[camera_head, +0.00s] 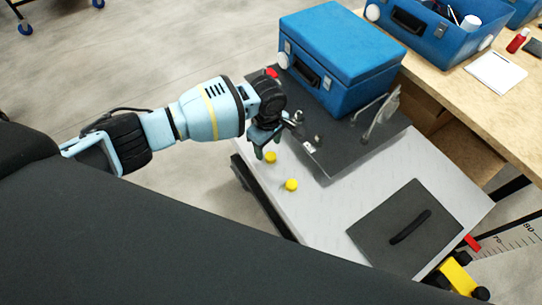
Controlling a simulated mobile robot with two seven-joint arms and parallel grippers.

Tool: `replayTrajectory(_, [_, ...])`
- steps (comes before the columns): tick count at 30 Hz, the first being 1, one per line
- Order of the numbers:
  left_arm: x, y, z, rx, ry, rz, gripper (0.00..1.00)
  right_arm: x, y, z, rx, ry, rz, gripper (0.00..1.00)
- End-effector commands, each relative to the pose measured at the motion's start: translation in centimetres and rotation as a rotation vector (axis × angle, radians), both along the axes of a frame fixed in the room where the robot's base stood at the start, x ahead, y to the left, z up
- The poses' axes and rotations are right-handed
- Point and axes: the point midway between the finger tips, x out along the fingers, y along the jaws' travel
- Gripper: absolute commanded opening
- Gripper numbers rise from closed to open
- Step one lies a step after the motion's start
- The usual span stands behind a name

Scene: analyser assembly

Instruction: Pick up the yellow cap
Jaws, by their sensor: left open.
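Two small yellow caps lie on the light grey tabletop (330,206). One yellow cap (271,157) is close beside the fingertips of my left gripper, and the other yellow cap (291,185) lies a little nearer and to the right. My left gripper (264,150) is open, pointing down over the table's left edge area. I cannot tell whether a finger touches the closer cap. My right gripper is not in view.
A dark mat (345,150) holds a blue case (340,60), small metal parts and a clear upright piece (381,117). A dark plate with a black handle (409,226) lies at the front right. A wooden table (450,85) with an open blue box (432,32) stands behind.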

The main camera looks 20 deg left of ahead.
Motion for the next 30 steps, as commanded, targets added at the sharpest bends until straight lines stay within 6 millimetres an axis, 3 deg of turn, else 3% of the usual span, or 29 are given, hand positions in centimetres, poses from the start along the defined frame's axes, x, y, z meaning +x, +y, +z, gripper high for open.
replayTrajectory(3, [0.1,-0.1,-0.5,0.000,0.000,0.000,0.57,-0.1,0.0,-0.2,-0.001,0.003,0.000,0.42])
replayTrajectory(12, [0.5,-0.6,-4.5,0.001,0.002,0.000,0.57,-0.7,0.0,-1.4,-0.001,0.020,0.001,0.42])
replayTrajectory(22, [0.5,-0.6,-5.1,0.001,-0.001,0.000,0.57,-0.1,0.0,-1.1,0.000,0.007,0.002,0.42])
replayTrajectory(30, [0.5,-0.6,-5.1,0.000,-0.001,0.000,0.24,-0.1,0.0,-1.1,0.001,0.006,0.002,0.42])
